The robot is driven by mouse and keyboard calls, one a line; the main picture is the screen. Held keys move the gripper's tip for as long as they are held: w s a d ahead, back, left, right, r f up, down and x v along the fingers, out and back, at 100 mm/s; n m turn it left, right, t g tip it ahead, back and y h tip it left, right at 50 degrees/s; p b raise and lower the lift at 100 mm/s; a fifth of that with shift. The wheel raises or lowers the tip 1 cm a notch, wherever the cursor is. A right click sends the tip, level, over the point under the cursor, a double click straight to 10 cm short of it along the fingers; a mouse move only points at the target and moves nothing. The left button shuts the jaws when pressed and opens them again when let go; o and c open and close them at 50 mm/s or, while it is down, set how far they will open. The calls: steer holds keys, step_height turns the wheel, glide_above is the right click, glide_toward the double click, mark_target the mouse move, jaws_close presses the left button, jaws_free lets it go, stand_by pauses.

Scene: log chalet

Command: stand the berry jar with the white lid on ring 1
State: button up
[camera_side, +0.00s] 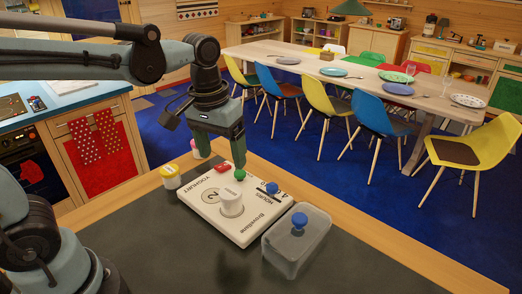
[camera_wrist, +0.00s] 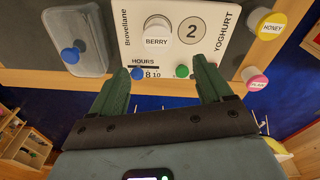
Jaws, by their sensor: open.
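The berry jar (camera_side: 231,203) stands upright on the cream yoghurt maker (camera_side: 258,232). Its white lid, marked BERRY (camera_wrist: 157,42), shows from above in the wrist view. It stands beside the printed ring 2 (camera_side: 211,196), which is bare and also shows in the wrist view (camera_wrist: 191,30). No ring 1 shows; the jar covers the panel where it stands. My gripper (camera_side: 221,162) is open and empty, above the maker's far edge and apart from the jar. In the wrist view its fingers (camera_wrist: 161,80) are spread, pointing toward the panel.
A clear box (camera_side: 298,243) with a blue knob stands right of the maker. A yellow-lidded honey jar (camera_side: 170,177) and a pink-lidded plain jar (camera_wrist: 257,82) stand at its other end. A green knob (camera_side: 239,174) and a blue hours knob (camera_side: 271,187) stick up near the fingers.

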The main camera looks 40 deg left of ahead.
steer(key=shift+s+a+f+m+t, duration=0.45)
steer(key=shift+s+t, duration=0.2)
steer(key=shift+t, duration=0.35)
steer(key=shift+s+a+f+m+t, duration=0.5)
steer(key=shift+s+t, duration=0.2)
steer(key=shift+t, duration=0.3)
steer(key=shift+s+a+f+m+t, duration=0.45)
steer(key=shift+s+t, duration=0.2)
steer(key=shift+t, duration=0.35)
